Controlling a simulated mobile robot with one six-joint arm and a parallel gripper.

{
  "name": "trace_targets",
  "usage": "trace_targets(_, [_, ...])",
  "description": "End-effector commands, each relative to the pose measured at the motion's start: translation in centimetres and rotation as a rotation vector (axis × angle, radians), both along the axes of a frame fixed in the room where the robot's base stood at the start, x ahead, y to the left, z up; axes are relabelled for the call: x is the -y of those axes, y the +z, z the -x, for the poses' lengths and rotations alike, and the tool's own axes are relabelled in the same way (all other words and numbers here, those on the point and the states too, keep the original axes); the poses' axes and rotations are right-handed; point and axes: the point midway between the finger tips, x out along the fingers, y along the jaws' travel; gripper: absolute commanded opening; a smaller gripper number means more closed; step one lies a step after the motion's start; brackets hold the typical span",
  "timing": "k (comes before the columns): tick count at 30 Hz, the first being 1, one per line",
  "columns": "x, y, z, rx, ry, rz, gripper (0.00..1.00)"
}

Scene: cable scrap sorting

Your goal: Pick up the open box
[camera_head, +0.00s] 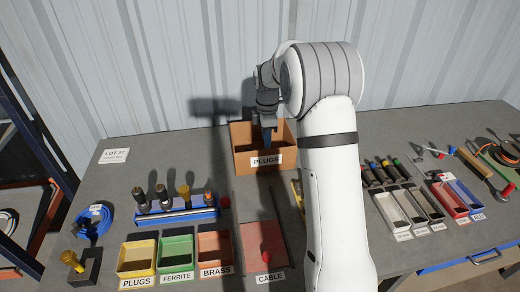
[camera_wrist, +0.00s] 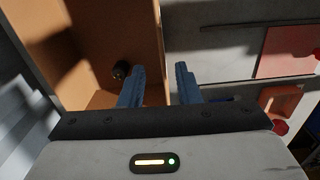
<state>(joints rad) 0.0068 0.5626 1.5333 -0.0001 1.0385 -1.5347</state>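The open box (camera_head: 257,172) is orange-brown, labelled PLUGS, and stands upright at the back middle of the table. My gripper (camera_head: 267,138) points down at the box, partly hidden by my own wrist in the head view. In the wrist view, my gripper (camera_wrist: 160,88) has its two blue fingers apart. The box (camera_wrist: 145,30) fills the left side there, and one of its wall edges runs between the fingers. The left finger is over the box's inside and the right one is outside, over grey table. A small dark round item (camera_wrist: 121,70) lies in the box.
Yellow (camera_head: 137,257), green (camera_head: 177,253) and orange (camera_head: 215,250) bins stand in front, beside a red tray labelled CABLE (camera_head: 262,246). A blue rack (camera_head: 178,215) holds several upright tools. More trays (camera_head: 405,210) lie right of my arm. Bare table lies left of the box.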

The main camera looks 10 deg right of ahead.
Motion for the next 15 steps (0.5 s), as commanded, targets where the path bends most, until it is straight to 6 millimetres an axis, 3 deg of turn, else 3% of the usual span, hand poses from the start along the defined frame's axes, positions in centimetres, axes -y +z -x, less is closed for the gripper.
trace_targets(5, [0.0, -1.6, -0.7, -0.009, 0.044, 0.000, 0.30])
trace_targets(15, [0.0, -5.5, 0.0, -0.012, 0.044, 0.000, 0.30])
